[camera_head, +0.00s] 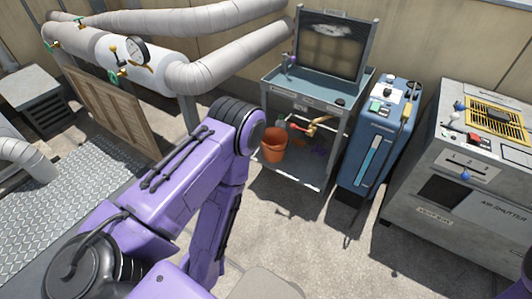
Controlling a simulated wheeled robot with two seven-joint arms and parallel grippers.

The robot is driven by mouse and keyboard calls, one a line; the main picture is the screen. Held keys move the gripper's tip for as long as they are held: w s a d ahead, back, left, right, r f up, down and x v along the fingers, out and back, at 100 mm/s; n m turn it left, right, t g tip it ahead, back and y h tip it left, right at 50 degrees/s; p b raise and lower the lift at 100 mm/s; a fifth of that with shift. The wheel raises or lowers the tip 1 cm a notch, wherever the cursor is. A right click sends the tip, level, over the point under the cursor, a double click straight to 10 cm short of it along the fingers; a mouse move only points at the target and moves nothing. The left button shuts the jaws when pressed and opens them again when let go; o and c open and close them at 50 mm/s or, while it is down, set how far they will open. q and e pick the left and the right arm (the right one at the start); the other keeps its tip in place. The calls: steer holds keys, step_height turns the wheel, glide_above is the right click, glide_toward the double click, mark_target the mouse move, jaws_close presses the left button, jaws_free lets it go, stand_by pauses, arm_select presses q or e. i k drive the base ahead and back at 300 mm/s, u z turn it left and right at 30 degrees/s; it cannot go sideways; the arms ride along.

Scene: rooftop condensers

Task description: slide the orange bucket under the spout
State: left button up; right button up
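The orange bucket (274,146) stands upright on the lower shelf of a grey-blue metal stand, at the shelf's left side. A brass spout (318,124) with a red handle shows under the stand's upper tray, to the right of the bucket. The bucket is beside the spout, not visibly below it. My purple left arm crosses the view left of the bucket, and its gripper is out of sight. A small purple part at the lower right edge appears to be my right arm; its gripper is not in view.
The stand's lower shelf (290,172) has a clear front edge, with small dark items behind. A blue unit (376,140) stands close to the right of the stand. A grey cabinet (455,215) is farther right. Insulated pipes (215,62) run at upper left. The floor (320,230) ahead is clear.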

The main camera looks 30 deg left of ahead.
mark_target(274, 141)
steer(key=u, duration=0.65)
steer(key=i, duration=0.35)
steer(key=u, duration=2.35)
steer(key=i, duration=2.7)
steer(key=z, duration=3.05)
steer(key=i, duration=0.15)
steer(key=z, duration=0.05)
